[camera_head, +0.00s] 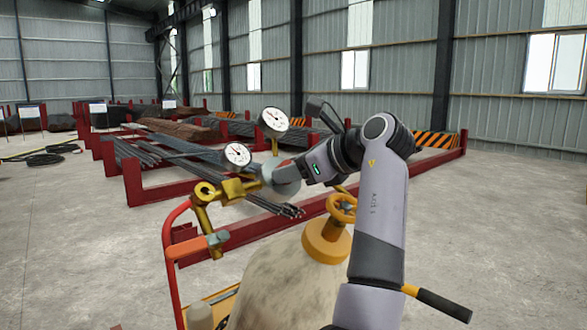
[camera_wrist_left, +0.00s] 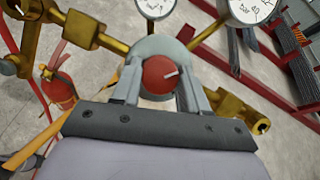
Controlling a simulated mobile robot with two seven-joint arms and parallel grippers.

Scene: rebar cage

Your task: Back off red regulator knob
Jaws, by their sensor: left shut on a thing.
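The red regulator knob (camera_wrist_left: 160,75), with a white line across its face, sits in front of the round grey regulator body (camera_wrist_left: 150,48). My left gripper (camera_wrist_left: 158,88) has one finger on each side of the knob and is shut on it. In the head view my left gripper (camera_head: 299,168) meets the grey regulator body (camera_head: 280,179) from the right, and the knob is mostly hidden there. Two white dial gauges, the upper one (camera_head: 274,121) and the lower one (camera_head: 237,154), stand above the brass fittings (camera_head: 205,200). My right gripper is not seen.
A pale gas cylinder (camera_head: 285,285) with an orange valve collar (camera_head: 326,242) and handwheel stands below the arm. A red frame rail (camera_head: 168,260) is at left. Red racks (camera_head: 132,187) hold rebar behind. A fire extinguisher (camera_wrist_left: 58,88) shows in the wrist view. Open concrete floor lies right.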

